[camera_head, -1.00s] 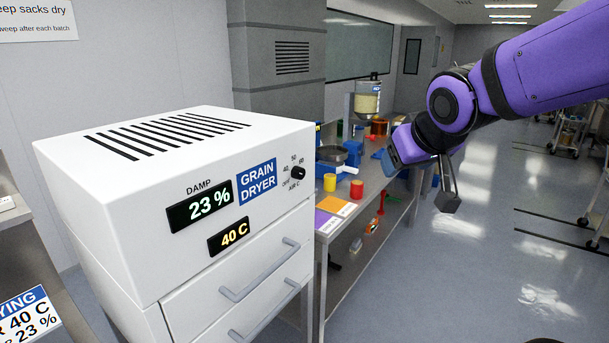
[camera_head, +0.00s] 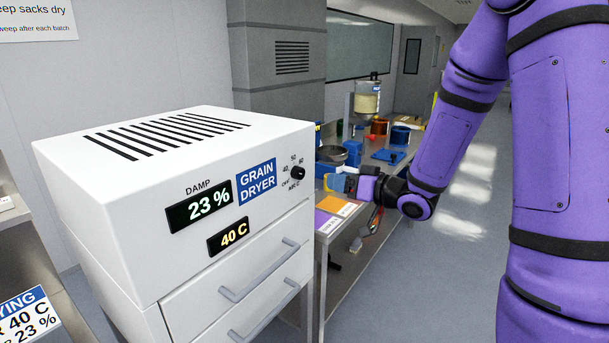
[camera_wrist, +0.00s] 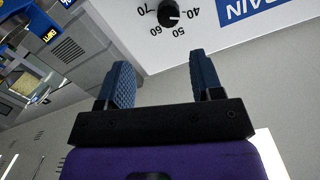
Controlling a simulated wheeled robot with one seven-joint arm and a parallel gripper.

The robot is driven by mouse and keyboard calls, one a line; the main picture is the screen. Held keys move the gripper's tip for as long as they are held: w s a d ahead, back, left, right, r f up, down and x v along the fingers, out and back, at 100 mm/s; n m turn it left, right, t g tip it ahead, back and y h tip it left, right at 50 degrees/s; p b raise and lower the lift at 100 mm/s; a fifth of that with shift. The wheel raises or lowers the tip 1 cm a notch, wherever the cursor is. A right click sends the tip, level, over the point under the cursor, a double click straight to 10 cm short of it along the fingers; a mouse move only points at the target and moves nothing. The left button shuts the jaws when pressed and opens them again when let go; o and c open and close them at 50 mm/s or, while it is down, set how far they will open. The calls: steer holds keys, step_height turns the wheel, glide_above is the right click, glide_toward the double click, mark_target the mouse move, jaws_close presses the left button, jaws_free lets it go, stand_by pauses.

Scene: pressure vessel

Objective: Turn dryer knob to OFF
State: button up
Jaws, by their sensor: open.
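The grain dryer (camera_head: 110,210) is a white box at the left in the head view, with displays reading 23 % and 40 C. Its black knob (camera_head: 298,172) is on the upper right of the front panel, with a temperature scale around it and an OFF mark at its lower left. The knob also shows in the wrist view (camera_wrist: 168,14), upside down at the top, beyond the fingertips. My gripper (camera_wrist: 158,78) is open and empty, its two blue fingers apart and short of the knob. In the head view my gripper (camera_head: 338,183) is just right of the dryer front.
A steel bench (camera_head: 385,180) behind my gripper carries blue, yellow and orange items and a hopper-like jar (camera_head: 367,97). Two drawer handles (camera_head: 260,270) stick out below the dryer panel. The floor at the right is open.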

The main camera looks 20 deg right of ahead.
mark_target(303, 173)
steer(key=shift+y, duration=0.6)
steer(key=x, duration=1)
steer(key=shift+w+a+f, duration=0.1)
steer(key=shift+a+f, duration=0.1)
steer(key=shift+a, duration=0.2)
steer(key=c, duration=0.9)
